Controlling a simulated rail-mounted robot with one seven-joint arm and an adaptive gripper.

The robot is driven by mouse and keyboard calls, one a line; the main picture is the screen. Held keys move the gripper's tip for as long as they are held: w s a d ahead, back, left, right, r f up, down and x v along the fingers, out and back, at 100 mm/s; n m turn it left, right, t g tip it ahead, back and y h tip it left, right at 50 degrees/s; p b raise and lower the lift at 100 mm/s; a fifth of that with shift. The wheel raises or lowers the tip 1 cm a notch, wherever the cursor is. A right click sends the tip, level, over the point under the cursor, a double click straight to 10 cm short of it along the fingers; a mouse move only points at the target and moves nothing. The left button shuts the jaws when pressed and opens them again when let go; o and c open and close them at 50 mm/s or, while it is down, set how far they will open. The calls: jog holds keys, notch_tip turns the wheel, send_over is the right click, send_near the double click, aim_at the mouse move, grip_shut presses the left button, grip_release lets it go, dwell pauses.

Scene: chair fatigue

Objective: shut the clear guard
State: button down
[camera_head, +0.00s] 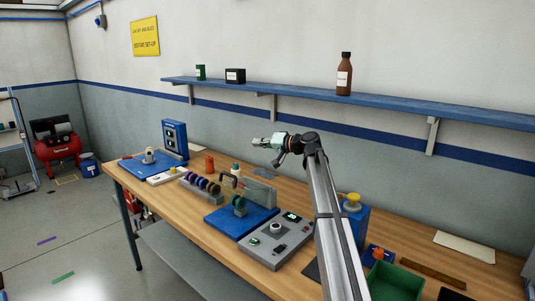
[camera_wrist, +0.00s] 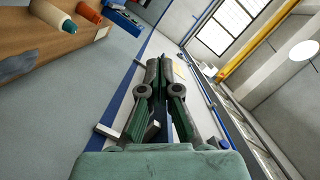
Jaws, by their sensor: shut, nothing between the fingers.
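The clear guard (camera_head: 260,190) is a see-through panel at the back of a blue-based fixture (camera_head: 242,219) in the middle of the bench. It seems to stand upright rather than lie over the base, but its exact tilt is hard to tell. A green round part (camera_head: 239,204) sits on the fixture. My gripper (camera_head: 256,142) is above and behind the guard, pointing left and apart from it. Its fingers also show in the wrist view (camera_wrist: 165,68), shut and empty. The guard cannot be made out in the wrist view.
A grey control box (camera_head: 278,241) stands right of the fixture, a rack of coloured discs (camera_head: 201,183) left of it. A blue upright unit (camera_head: 174,138) stands at the far left. A wall shelf (camera_head: 300,95) with bottles runs above the bench. A green bin (camera_head: 396,282) is at front right.

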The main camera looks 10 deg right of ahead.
aim_at(230, 189)
jog(key=s+a+f+n+h+b, duration=0.1)
jog(key=s+a+f+n+b, duration=0.2)
jog(key=b, duration=0.2)
jog(key=s+a+f+n+t+h+b, duration=0.1)
jog(key=s+a+f+n+b, duration=0.2)
jog(key=s+a+f+b, duration=0.1)
jog(key=s+a+f+n+b, duration=0.3)
jog(key=a+f+b, duration=0.1)
jog(key=b, duration=0.2)
jog(key=shift+s+a+f+t+h, duration=0.1)
jog(key=shift+s+a+t+h, duration=0.15)
jog(key=shift+t+h, duration=0.15)
jog(key=shift+s+a+f+b, duration=0.2)
jog(key=shift+f+b, duration=0.3)
jog(key=shift+f, duration=0.05)
jog(key=shift+s+a+f+b, duration=0.15)
jog(key=shift+a+f+b, duration=0.05)
jog(key=shift+f+b, duration=0.35)
